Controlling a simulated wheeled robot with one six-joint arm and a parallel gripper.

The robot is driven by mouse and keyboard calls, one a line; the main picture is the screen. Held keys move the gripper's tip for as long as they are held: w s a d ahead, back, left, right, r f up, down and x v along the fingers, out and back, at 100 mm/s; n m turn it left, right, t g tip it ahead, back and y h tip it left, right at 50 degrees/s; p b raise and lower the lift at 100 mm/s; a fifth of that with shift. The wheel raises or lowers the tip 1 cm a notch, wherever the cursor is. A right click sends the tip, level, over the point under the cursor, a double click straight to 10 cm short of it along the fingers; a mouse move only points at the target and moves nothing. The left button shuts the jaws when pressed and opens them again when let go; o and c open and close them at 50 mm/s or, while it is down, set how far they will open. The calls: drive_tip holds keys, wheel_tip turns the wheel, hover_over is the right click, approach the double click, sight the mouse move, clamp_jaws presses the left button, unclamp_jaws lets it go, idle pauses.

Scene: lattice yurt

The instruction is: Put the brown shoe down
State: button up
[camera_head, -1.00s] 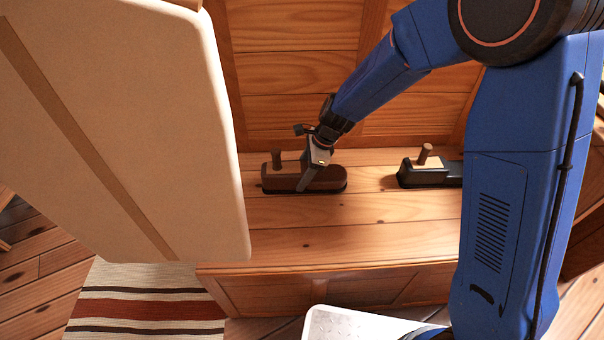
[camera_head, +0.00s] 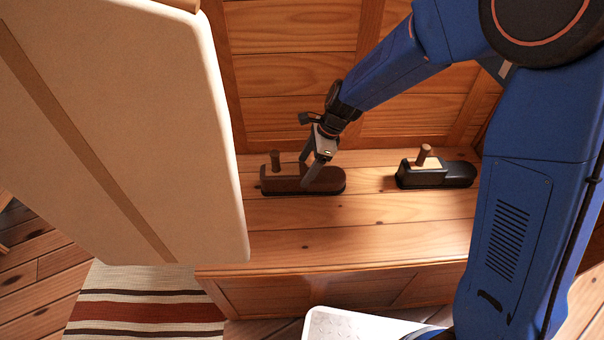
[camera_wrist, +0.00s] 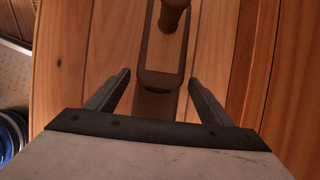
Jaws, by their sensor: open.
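The brown shoe (camera_head: 283,180) rests flat on the wooden bench top, with an upright peg at its left end. In the wrist view the brown shoe (camera_wrist: 160,82) lies between and ahead of the two fingers, partly hidden at the bottom by the gripper body. My gripper (camera_head: 312,172) is at the right part of the shoe. In the wrist view my gripper (camera_wrist: 157,85) is open, with a finger on each side and a gap between each finger and the shoe.
A dark shoe (camera_head: 436,173) with a similar peg stands to the right on the bench (camera_head: 340,240). A large beige padded panel (camera_head: 130,130) blocks the left side. A wooden panelled wall (camera_head: 290,75) rises behind. The bench front is clear.

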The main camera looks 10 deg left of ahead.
drive_tip(key=v, duration=0.7)
drive_tip(key=shift+r, duration=0.25)
drive_tip(key=shift+d, duration=0.15)
drive_tip(key=s+d+r+n+t, duration=0.1)
drive_tip(key=s+d+r+n, duration=0.2)
drive_tip(key=d, duration=0.4)
drive_tip(key=s+d+r+n+t+h, duration=0.1)
drive_tip(key=s+d+r+n, duration=0.1)
drive_tip(key=d+r, duration=0.4)
drive_tip(key=s+d+r+n+t, duration=0.1)
drive_tip(key=s+d+r+n, duration=0.15)
drive_tip(key=d, duration=0.55)
drive_tip(key=s+d+r+n+t+h, duration=0.1)
drive_tip(key=s+d+n+t+h, duration=0.2)
drive_tip(key=s+d+n, duration=0.4)
drive_tip(key=s+d, duration=0.9)
drive_tip(key=s, duration=0.1)
drive_tip(key=shift+d+r, duration=0.35)
drive_tip(key=shift+r, duration=0.05)
